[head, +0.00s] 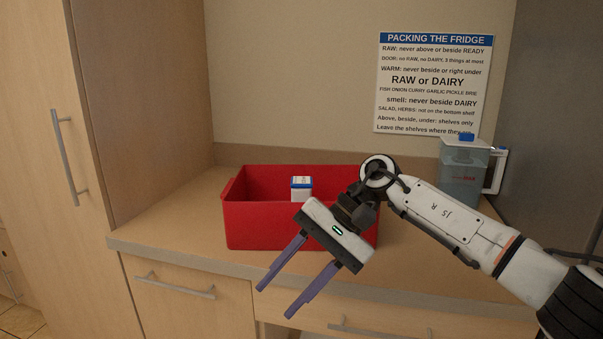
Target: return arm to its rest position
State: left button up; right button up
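My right gripper (276,302) is in the head view, in front of the red crate and over the counter's front edge. Its two purple fingers are spread apart with nothing between them, pointing down and to the left. My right arm comes in from the lower right, bent at the wrist, and hides the crate's right part. My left gripper is not in view.
A red crate (290,237) stands on the wooden counter (180,217), with a small white and blue container (301,188) inside. A clear pitcher (462,170) stands at the back right. A sign (435,85) hangs on the wall. A tall cabinet (140,90) is at left. The counter left of the crate is clear.

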jog(key=s+a+f+m+t+y, duration=0.1)
jog(key=s+a+m+y, duration=0.4)
jog(key=a+m+y, duration=0.75)
jog(key=w+d+f+m+t+h, duration=0.3)
jog(key=d+f+m+t, duration=0.5)
jog(key=m, duration=0.9)
jog(key=d+f+m+t+h, duration=0.5)
jog(key=m+t, duration=0.5)
jog(key=m, duration=0.6)
jog(key=s+d+f+m+g+h, duration=0.2)
jog(key=s+d+f+m+h, duration=0.2)
jog(key=s+d+f+m, duration=0.3)
jog(key=s+d+f+m+g+h, duration=0.3)
jog(key=s+d+f+m+h, duration=0.2)
jog(key=s+d+f+m, duration=0.3)
notch_tip(320, 180, down, 5)
jog(key=shift+d+r+m, duration=0.15)
jog(key=shift+d+m, duration=0.1)
jog(key=shift+m, duration=1)
jog(key=s+d+f+m, duration=0.1)
jog(key=s, duration=0.1)
jog(key=s+d+f+m+g, duration=0.1)
jog(key=s, duration=0.1)
jog(key=s+f+m+g+h, duration=0.1)
jog(key=s, duration=0.2)
jog(key=shift+s+d+f, duration=0.1)
jog(key=shift+d+f, duration=0.3)
jog(key=shift+c, duration=0.5)
